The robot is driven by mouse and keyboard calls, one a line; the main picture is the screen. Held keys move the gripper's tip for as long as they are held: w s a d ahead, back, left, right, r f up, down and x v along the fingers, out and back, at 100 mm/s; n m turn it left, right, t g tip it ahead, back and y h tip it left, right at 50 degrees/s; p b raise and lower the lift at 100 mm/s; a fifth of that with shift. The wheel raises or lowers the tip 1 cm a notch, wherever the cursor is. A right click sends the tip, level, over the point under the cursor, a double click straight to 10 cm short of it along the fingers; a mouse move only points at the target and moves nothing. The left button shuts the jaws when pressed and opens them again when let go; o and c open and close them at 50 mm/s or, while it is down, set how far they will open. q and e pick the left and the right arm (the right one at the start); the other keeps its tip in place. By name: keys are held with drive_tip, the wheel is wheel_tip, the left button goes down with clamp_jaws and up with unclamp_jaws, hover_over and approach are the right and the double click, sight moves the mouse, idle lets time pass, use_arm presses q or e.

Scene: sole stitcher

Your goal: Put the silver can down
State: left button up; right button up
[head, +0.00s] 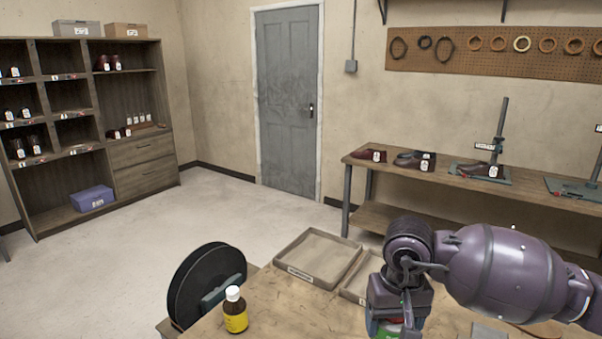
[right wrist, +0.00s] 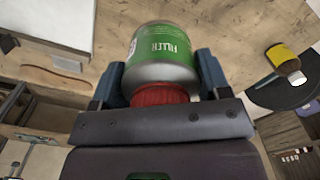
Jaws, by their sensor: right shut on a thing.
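My right gripper (head: 397,318) is over the wooden table at the bottom right of the head view. In the right wrist view its two blue fingers (right wrist: 160,80) are shut on the sides of a silver can (right wrist: 163,72) with a green FILLER label and a red cap (right wrist: 160,95). The cap faces the gripper's palm. In the head view only a bit of green and red shows below the gripper, and most of the can is hidden. I cannot tell whether its base touches the table. My left gripper is out of view.
The wooden table (head: 280,312) holds a yellow-labelled bottle (head: 235,310) beside a black wheel (head: 205,285). Two shallow trays stand at its back, one (head: 318,257) clear and one (head: 358,285) partly behind my arm. Bare tabletop lies between bottle and gripper.

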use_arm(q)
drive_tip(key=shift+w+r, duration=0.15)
use_arm(e)
drive_tip(key=s+d+f, duration=0.1)
drive_tip(key=d+f, duration=0.2)
drive_tip(key=d, duration=0.1)
drive_tip(key=shift+s+d+f, duration=0.2)
drive_tip(key=shift+s+d, duration=0.1)
drive_tip(key=shift+d, duration=0.05)
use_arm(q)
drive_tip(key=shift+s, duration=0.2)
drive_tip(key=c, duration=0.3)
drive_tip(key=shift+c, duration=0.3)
use_arm(e)
drive_tip(key=shift+a, duration=0.1)
